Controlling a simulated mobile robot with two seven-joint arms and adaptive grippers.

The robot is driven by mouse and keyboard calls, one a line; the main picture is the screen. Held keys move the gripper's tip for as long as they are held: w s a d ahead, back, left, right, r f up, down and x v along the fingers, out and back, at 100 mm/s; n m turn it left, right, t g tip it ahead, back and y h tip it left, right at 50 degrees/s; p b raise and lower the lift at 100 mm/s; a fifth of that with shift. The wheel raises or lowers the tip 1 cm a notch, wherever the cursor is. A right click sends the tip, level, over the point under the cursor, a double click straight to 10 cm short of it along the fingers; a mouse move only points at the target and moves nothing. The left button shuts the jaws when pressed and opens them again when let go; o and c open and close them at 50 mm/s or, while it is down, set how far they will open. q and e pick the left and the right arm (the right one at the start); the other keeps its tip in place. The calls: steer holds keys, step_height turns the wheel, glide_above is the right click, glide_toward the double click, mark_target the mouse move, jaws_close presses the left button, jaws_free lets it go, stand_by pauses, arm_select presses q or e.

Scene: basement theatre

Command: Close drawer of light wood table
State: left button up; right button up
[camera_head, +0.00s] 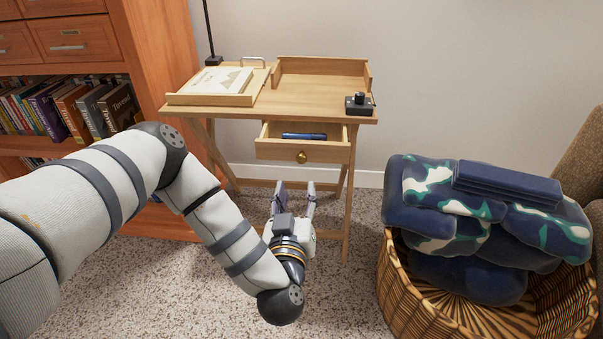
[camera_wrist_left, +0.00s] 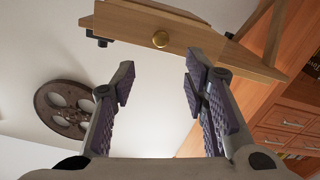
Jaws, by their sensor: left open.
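The light wood table (camera_head: 315,107) stands against the wall in the head view. Its drawer (camera_head: 330,152) is pulled out, with a round brass knob (camera_head: 302,157) on its front. A dark blue object (camera_head: 303,136) lies in the drawer. My left gripper (camera_head: 294,187) is open and empty, below and in front of the drawer, apart from it. In the left wrist view the drawer front (camera_wrist_left: 190,37) and knob (camera_wrist_left: 160,40) show beyond the open fingers (camera_wrist_left: 160,80). My right gripper is not in view.
A wooden bookcase (camera_head: 165,50) with books stands left of the table. A wicker basket (camera_head: 400,290) with folded blue and camouflage cloth (camera_head: 480,220) is at the right. A tray with a paper (camera_head: 213,83) and a small black device (camera_head: 358,103) are on the tabletop. Carpet is clear around my left gripper.

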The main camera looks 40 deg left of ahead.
mark_target(301, 160)
arm_select(q)
steer(key=b+x, duration=0.3)
steer(key=x, duration=0.7)
steer(key=shift+w+a, duration=0.2)
steer(key=shift+a, duration=0.05)
jaws_close()
steer(key=shift+w, duration=0.1)
